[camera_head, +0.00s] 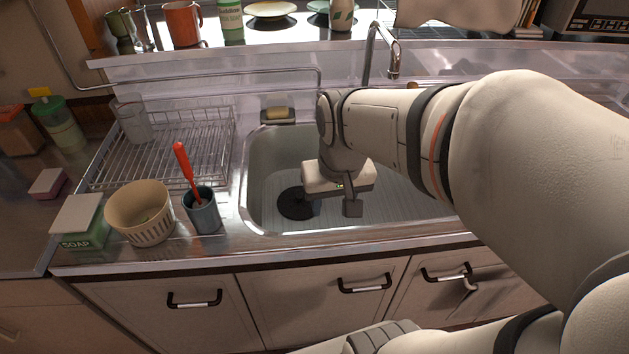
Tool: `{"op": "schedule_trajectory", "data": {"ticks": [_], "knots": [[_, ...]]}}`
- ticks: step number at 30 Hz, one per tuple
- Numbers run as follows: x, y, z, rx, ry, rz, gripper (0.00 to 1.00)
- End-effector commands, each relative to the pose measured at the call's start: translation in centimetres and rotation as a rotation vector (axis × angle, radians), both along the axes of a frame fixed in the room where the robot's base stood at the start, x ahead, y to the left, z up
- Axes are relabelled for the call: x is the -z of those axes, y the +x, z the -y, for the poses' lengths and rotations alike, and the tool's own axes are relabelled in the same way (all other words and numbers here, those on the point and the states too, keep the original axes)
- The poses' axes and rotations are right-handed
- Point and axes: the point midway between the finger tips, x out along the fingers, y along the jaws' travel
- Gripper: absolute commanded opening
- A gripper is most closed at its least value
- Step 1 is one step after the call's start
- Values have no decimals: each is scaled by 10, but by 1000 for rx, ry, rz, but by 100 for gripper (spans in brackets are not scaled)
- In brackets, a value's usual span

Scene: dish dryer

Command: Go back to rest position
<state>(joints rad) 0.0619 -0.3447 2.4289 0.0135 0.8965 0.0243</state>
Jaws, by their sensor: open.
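My gripper (334,205) hangs down over the sink (262,160), near its front half. It is open, and I see nothing between its fingers. My arm comes in from the right side and reaches across the right part of the sink to the gripper. The arm hides much of the right counter and the sink's right end. The black drain (295,203) lies just left of the gripper.
Left of the sink stand a wire dish rack (160,165) with a clear glass (131,120), a beige basket (140,212), a grey cup (202,212) holding a red-handled brush (186,170), and a soap box (80,228). A curved faucet (392,62) rises behind the sink.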

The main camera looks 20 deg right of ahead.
Motion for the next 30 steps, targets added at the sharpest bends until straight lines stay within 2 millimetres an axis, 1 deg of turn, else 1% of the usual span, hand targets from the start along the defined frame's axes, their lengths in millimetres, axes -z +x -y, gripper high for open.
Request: {"op": "schedule_trajectory", "data": {"ticks": [1,2,3,6,14,17,20,23,24,30], "knots": [[0,-11,0,-28,-6,9,44],[1,-15,0,-45,-7,11,44],[2,-20,-12,-63,-11,13,44],[3,-27,-16,-90,-15,17,44],[3,-27,-15,-94,-16,16,44],[-1,-27,-15,-93,-16,17,44],[-12,-27,-15,-93,-16,21,44],[-30,-28,-15,-92,-18,27,44],[-39,-28,-14,-93,-18,30,44],[-70,-29,-14,-94,-20,44,44]]}}
